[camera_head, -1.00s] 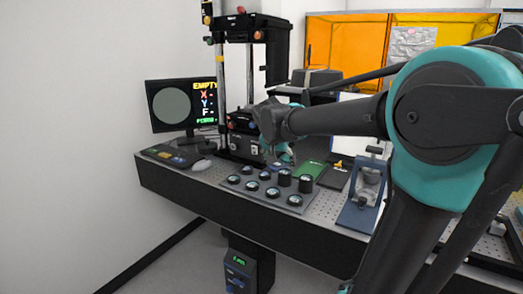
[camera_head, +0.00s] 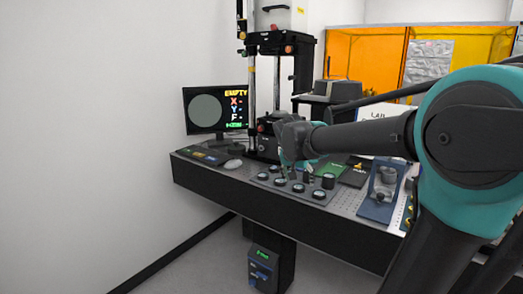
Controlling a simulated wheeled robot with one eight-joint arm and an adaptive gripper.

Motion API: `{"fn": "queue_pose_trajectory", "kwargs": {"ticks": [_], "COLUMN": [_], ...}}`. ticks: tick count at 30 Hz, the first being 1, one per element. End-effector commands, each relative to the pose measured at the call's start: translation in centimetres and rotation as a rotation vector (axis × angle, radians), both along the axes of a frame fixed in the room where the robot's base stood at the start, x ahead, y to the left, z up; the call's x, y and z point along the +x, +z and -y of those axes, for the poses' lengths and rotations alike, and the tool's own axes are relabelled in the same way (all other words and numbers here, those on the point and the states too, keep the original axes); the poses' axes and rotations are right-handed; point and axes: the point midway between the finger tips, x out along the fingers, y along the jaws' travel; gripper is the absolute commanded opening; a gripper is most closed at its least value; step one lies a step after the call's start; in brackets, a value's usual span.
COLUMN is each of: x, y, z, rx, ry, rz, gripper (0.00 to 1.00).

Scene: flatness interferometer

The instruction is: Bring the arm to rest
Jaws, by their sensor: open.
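My arm reaches in from the right over the bench. My gripper (camera_head: 297,163) is at the arm's end, just above the tray of round black pieces (camera_head: 320,197), small and partly hidden behind its own wrist. It is open, and I see nothing held in it. The interferometer stand (camera_head: 281,42) rises behind it at the back of the bench. The monitor (camera_head: 216,110) to its left shows EMPTY.
The perforated bench top (camera_head: 350,201) carries a keyboard (camera_head: 203,156), a mouse (camera_head: 233,164), a green mat (camera_head: 332,170) and a blue fixture (camera_head: 383,192). A blue-fronted unit (camera_head: 263,270) stands below. Orange panels (camera_head: 365,65) stand behind. The floor at front left is clear.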

Motion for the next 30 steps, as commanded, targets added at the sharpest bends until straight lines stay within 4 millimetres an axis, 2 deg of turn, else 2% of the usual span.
{"fn": "queue_pose_trajectory", "kwargs": {"ticks": [8,14,17,24,27,30], "x": [-3.2,-7.2,-10.1,-19.6,-22.1,-23.3], "y": [-3.7,-7.9,-10.7,-18.5,-20.3,-21.2], "z": [1.9,3.7,4.6,6.1,6.1,6.1], "rx": [0.001,0.007,0.012,0.039,0.046,0.050], "ry": [0.054,0.123,0.171,0.330,0.377,0.402], "rz": [-0.046,-0.092,-0.118,-0.170,-0.177,-0.180], "gripper": [0.67,0.67,0.67,0.67,0.67,0.67]}}
